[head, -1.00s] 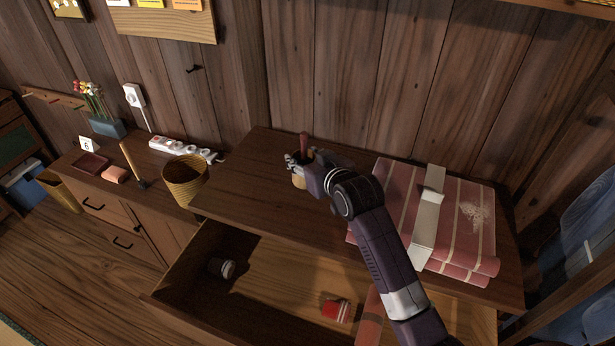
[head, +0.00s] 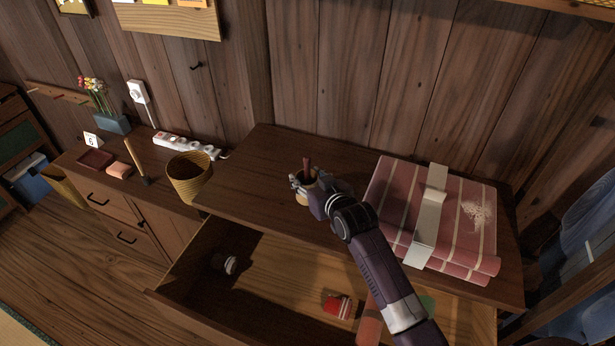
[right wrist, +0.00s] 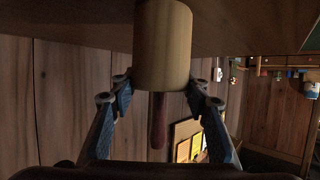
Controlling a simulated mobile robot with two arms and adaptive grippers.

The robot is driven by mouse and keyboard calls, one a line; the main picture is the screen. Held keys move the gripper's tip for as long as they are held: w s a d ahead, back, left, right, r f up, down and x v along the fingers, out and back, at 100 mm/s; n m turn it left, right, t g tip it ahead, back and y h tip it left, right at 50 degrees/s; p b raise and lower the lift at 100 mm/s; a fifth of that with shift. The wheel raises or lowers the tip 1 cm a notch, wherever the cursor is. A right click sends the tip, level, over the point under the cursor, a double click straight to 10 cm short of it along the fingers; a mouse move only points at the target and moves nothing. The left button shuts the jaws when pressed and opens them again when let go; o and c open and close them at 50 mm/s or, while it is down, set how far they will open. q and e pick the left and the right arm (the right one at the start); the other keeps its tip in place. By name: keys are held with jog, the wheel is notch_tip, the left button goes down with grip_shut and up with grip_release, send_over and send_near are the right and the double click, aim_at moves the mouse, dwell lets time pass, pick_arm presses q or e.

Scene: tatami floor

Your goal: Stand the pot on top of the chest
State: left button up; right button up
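The pot (right wrist: 162,45) is a tan cylinder with a dark red stick-like handle (right wrist: 158,122) showing beyond its rim. In the head view the pot (head: 302,198) is upright over the top of the chest (head: 262,165), partly hidden by my gripper. My right gripper (head: 305,187) has its fingers on both sides of the pot near the rim and appears shut on it. Whether the pot's base touches the chest top is hidden. My left gripper is not in view.
A folded striped red cloth (head: 458,235) with a pale band covers the chest's right side. The open drawer (head: 285,285) below holds a dark jar (head: 230,265) and a red item (head: 338,305). A woven basket (head: 188,180) stands left. The chest's left top is clear.

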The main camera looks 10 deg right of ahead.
jog(key=o, duration=0.4)
jog(key=shift+r, duration=0.2)
jog(key=shift+s+d, duration=0.1)
jog(key=shift+s, duration=0.2)
jog(key=b+v, duration=0.1)
jog(key=v, duration=1)
jog(key=shift+s+r, duration=0.15)
